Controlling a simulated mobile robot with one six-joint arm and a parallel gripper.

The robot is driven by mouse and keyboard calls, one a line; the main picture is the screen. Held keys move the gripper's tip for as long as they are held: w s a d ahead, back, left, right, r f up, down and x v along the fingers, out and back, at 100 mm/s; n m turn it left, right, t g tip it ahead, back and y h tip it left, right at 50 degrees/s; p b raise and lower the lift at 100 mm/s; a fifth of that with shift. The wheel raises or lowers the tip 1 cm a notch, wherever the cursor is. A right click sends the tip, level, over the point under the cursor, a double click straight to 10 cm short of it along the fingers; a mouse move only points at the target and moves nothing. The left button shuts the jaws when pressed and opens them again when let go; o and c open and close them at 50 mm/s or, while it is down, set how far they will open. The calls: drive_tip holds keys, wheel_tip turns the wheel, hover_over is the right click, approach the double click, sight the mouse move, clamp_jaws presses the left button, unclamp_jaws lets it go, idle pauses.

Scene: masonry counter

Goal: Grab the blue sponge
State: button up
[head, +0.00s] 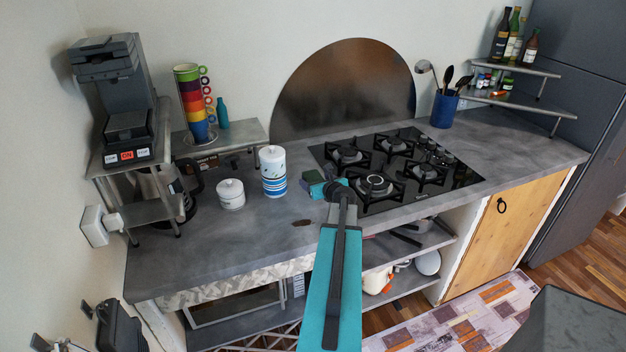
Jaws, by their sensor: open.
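My gripper (325,187) is small in the head view, at the far end of my teal arm, over the counter by the left front corner of the gas hob. It is open, though its fingers are partly hidden by my own wrist. A small dark bluish-green block (313,177) shows just beyond the teal finger. It may be the blue sponge, but its colour is hard to make out. I cannot tell whether the gripper touches it. I see nothing held.
The black gas hob (376,208) is right of my gripper. A blue-striped canister (273,172) and a white lidded jar (231,195) stand to its left. A blue utensil pot (444,109) is at the back right. The counter (225,245) is bare at the front left.

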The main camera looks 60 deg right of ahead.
drive_tip(key=shift+x, duration=1.15)
drive_tip(key=c, duration=1.1)
